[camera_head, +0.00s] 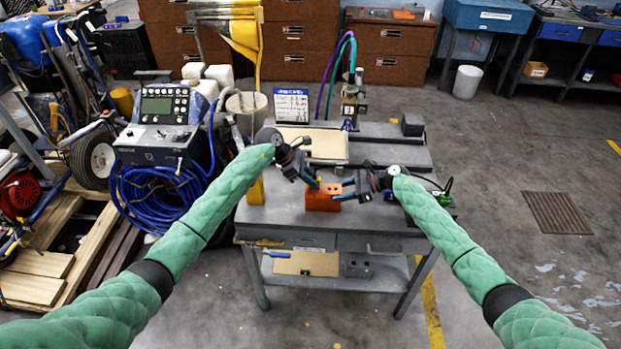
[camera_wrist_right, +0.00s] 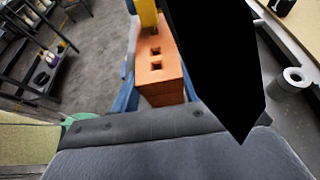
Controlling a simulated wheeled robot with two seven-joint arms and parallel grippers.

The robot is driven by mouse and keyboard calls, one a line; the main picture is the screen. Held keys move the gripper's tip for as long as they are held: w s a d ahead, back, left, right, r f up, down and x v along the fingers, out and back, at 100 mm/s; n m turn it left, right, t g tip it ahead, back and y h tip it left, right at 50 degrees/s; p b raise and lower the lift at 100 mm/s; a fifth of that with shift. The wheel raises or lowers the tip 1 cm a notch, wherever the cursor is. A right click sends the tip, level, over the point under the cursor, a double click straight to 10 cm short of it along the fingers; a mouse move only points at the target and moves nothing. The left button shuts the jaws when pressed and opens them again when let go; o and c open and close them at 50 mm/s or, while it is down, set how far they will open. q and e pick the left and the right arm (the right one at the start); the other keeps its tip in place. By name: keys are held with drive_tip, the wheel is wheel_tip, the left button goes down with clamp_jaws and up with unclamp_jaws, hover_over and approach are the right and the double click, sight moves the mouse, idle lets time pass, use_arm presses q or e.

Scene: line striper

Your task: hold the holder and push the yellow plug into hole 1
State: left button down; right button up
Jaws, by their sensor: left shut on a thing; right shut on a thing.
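The orange holder (camera_head: 322,198) is a block on the grey worktable. The right wrist view shows the holder (camera_wrist_right: 160,84) with two square holes (camera_wrist_right: 156,58) in its top. My right gripper (camera_head: 340,190) is shut on the holder, a blue finger on each side. My left gripper (camera_head: 314,183) is shut just above the holder. The yellow plug (camera_wrist_right: 147,13) stands upright at the holder's far end in the right wrist view, beside a blue finger. Its lower end meets the top face there; I cannot tell how deep it sits. I cannot make it out in the head view.
The grey worktable (camera_head: 285,216) has a tan board (camera_head: 312,146) and a raised back shelf. A small sign (camera_head: 291,105) stands at the back. A large black shape (camera_wrist_right: 218,70) covers part of the right wrist view.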

use_arm(q)
drive_tip(key=shift+f, duration=0.5)
drive_tip(key=c, duration=0.9)
unclamp_jaws()
drive_tip(key=shift+v, duration=3.5)
use_arm(e)
drive_tip(key=o, duration=1.4)
